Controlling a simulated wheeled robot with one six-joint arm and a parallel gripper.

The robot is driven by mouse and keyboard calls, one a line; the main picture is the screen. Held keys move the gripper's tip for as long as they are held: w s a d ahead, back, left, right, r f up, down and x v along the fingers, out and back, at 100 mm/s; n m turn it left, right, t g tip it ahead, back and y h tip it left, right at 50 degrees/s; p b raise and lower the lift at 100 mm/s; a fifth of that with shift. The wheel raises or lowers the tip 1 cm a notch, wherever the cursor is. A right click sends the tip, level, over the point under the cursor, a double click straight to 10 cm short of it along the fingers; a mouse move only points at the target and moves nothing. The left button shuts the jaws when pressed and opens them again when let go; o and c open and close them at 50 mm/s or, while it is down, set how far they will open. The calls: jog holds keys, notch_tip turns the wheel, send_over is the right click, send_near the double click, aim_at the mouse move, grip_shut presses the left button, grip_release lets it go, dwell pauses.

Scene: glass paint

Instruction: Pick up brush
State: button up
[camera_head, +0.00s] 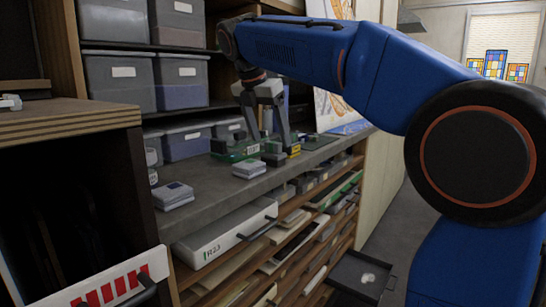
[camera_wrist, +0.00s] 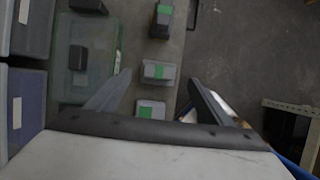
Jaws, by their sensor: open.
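I cannot make out a brush for certain in either view. My gripper (camera_head: 272,142) is low over the grey counter (camera_head: 217,182), among small blocks and a green tray. In the wrist view my gripper (camera_wrist: 158,82) has its two fingers spread wide apart. Between and beyond the fingers are small grey blocks with green tops, one of them a grey block (camera_wrist: 158,72). Nothing is seen held. My gripper's palm hides the lower part of the wrist view.
A green clear tray (camera_wrist: 97,45) with a dark block in it lies left of the fingers. Grey bins (camera_head: 187,140) stand on shelves behind. Small stacked boxes (camera_head: 172,195) sit on the near counter.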

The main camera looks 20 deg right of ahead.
aim_at(272, 143)
jog(key=shift+x, duration=2.7)
jog(key=shift+w, duration=0.15)
jog(key=c, duration=1.1)
